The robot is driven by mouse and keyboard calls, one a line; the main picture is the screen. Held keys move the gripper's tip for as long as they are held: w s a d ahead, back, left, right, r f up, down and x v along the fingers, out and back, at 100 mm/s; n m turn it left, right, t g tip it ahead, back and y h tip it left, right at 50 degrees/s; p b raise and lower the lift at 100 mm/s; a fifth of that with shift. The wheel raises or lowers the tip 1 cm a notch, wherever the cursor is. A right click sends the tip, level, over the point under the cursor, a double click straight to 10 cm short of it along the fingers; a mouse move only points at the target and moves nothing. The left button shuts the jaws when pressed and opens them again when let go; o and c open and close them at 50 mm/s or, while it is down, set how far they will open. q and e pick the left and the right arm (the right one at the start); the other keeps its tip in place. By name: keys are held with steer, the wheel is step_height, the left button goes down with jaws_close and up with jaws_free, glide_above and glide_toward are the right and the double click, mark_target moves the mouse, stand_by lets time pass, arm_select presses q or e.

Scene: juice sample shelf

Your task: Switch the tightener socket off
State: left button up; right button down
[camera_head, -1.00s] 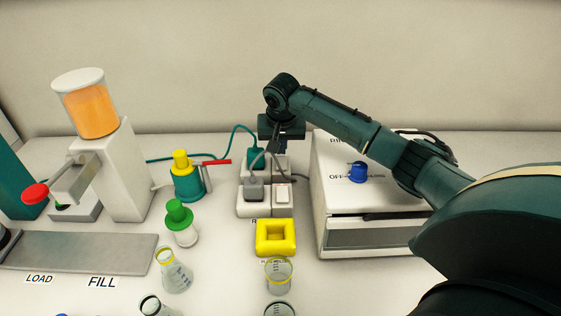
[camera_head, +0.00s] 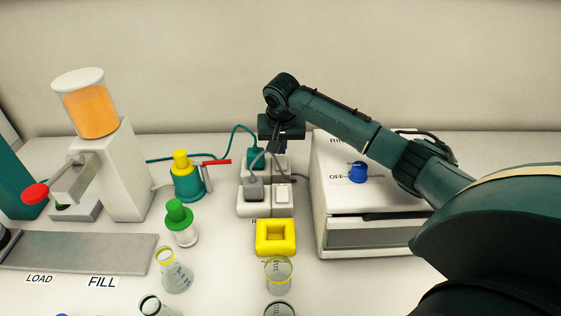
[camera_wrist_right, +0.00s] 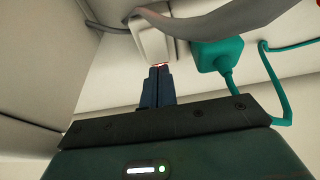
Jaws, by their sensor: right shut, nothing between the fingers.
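A white socket block (camera_head: 241,208) stands on the bench with a back pair and a front pair of sockets and switches. The teal plug (camera_head: 256,159) sits in the back left socket; it also shows in the right wrist view (camera_wrist_right: 217,54). A teal cable runs from it behind the tightener (camera_head: 187,184), a teal body with yellow top and red handle. My right gripper (camera_wrist_right: 160,69) is shut and empty, its fingertips at the edge of the white rocker switch (camera_wrist_right: 153,40) beside the teal plug. A small red glow shows at the fingertips. Exact contact is unclear. My left gripper is out of view.
A grey plug (camera_head: 254,189) fills the front left socket, with a white switch (camera_head: 282,195) beside it. A white machine (camera_head: 340,206) with a blue knob stands close on the right. A yellow square holder (camera_head: 275,236) and glassware stand in front.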

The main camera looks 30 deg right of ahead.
steer(key=shift+f, duration=0.8)
stand_by(0.5)
